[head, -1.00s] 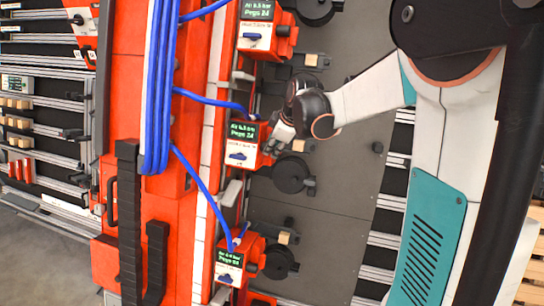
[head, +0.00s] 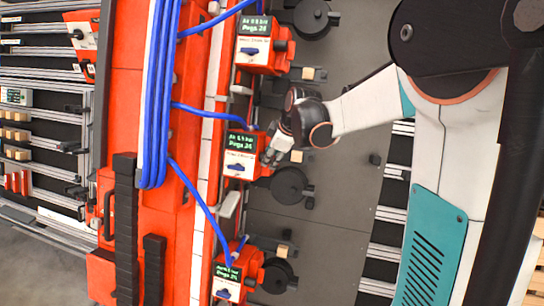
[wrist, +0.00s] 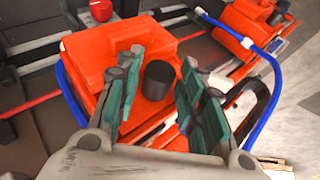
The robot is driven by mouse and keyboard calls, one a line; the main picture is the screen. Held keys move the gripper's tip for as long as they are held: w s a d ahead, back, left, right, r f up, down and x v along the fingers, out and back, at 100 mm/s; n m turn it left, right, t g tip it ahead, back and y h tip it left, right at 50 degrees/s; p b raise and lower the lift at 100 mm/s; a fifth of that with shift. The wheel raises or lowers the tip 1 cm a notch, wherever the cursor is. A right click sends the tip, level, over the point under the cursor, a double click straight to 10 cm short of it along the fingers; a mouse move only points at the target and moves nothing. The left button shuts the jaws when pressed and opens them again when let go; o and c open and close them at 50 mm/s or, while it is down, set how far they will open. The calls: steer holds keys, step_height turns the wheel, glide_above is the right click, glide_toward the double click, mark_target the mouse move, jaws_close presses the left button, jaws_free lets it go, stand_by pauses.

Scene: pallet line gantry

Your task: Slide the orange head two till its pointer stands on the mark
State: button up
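Several orange heads with dark displays sit along the orange gantry beam (head: 211,130). My gripper (head: 270,158) is at the right side of the middle orange head (head: 243,156), which has a white label and a blue lever. In the wrist view my gripper (wrist: 160,95) is open, its teal-padded fingers on either side of a black knob (wrist: 158,80) on an orange head (wrist: 95,60). I see gaps beside the knob; contact cannot be told. I cannot make out the pointer or the mark, nor read the head numbers surely.
An upper orange head (head: 264,45) and a lower orange head (head: 236,272) stand on the same beam. Blue hoses (head: 160,100) run to the heads. Black round parts (head: 290,186) stick out over the grey panel (head: 345,170) on the right.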

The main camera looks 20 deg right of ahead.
steer(key=v, duration=1.1)
steer(key=shift+s+r, duration=0.2)
steer(key=shift+r, duration=0.05)
